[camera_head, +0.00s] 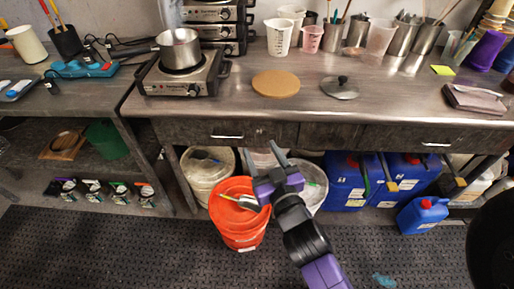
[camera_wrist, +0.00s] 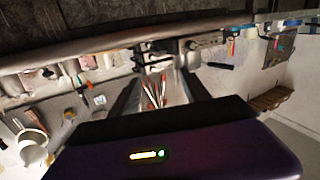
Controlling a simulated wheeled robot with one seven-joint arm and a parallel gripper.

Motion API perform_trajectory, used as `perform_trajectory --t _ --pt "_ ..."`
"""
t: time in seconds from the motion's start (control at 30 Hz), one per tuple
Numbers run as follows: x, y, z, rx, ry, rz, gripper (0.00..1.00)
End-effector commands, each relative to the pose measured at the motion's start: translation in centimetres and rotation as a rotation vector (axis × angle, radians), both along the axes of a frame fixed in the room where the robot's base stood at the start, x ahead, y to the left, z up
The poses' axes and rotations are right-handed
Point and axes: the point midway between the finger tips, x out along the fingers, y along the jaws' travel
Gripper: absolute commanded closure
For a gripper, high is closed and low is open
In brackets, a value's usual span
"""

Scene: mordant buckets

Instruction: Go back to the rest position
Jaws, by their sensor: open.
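My gripper (camera_head: 262,163) shows in the head view in front of the bench, above and beside the orange bucket (camera_head: 238,228). Its two fingers are spread apart with nothing between them. The purple and black arm reaches up from the bottom of the picture. In the wrist view, the purple gripper body (camera_wrist: 170,158) fills the lower part. The orange bucket stands on the dark mat and has some tools with light handles in it.
The metal bench (camera_head: 230,108) carries a hot plate (camera_head: 182,80) with a pot (camera_head: 179,48), a cork-coloured disc (camera_head: 276,83) and a lid (camera_head: 340,88). Below are white buckets (camera_head: 207,178) and blue canisters (camera_head: 345,182). The mat (camera_head: 120,240) at front left is clear.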

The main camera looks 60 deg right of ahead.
Motion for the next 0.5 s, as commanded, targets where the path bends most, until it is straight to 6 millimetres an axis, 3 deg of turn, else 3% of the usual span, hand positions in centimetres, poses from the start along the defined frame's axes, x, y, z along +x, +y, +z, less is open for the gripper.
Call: perform_trajectory --t 0.37,0.5 --pt "0.0 0.0 0.1 -0.014 0.006 0.002 0.45" --pt "-0.1 0.4 2.0 -0.055 -0.032 0.026 0.45"
